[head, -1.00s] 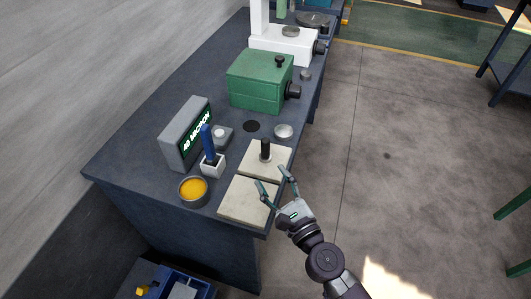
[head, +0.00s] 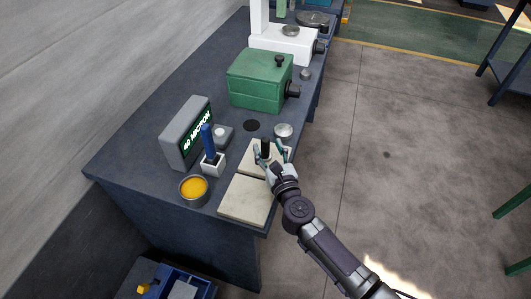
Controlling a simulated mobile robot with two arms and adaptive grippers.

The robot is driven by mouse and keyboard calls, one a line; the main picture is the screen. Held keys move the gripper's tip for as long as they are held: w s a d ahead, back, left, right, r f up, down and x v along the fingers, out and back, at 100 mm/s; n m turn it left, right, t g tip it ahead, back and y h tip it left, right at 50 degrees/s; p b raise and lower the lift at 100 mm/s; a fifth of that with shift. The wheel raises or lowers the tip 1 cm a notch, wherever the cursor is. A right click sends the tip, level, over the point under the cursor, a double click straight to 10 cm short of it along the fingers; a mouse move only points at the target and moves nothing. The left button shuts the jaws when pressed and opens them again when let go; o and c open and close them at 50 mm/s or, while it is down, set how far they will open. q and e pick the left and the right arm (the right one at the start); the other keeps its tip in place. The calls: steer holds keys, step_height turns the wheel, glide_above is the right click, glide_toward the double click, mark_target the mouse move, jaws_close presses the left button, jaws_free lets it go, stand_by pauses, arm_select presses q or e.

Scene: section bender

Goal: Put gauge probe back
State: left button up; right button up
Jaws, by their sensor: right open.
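A small black cylinder, which looks like the gauge probe (head: 265,147), stands upright on the farther of two pale square plates (head: 254,161). My right gripper (head: 268,146) is open, with its fingers on either side of the black cylinder. I cannot tell whether they touch it. The gripper hides the cylinder's lower part. The grey gauge box (head: 183,142) has a lit display reading 40 MICRON and stands to the left. A grey block with a round light top (head: 221,134) sits beside it. My left gripper is not in view.
A blue-handled tool (head: 207,139) stands in a white holder (head: 213,165). Near it is a tin of yellow-orange stuff (head: 193,189). The nearer pale plate (head: 245,200) is bare. A small metal dish (head: 284,130), a black disc (head: 251,126) and a green box (head: 257,84) lie farther back.

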mark_target(267, 145)
steer(key=x, duration=0.3)
steer(key=shift+w+a+f, duration=0.1)
steer(key=shift+w+f, duration=0.05)
steer(key=shift+f, duration=0.05)
steer(key=shift+r, duration=0.1)
steer(key=shift+c, duration=0.3)
jaws_close()
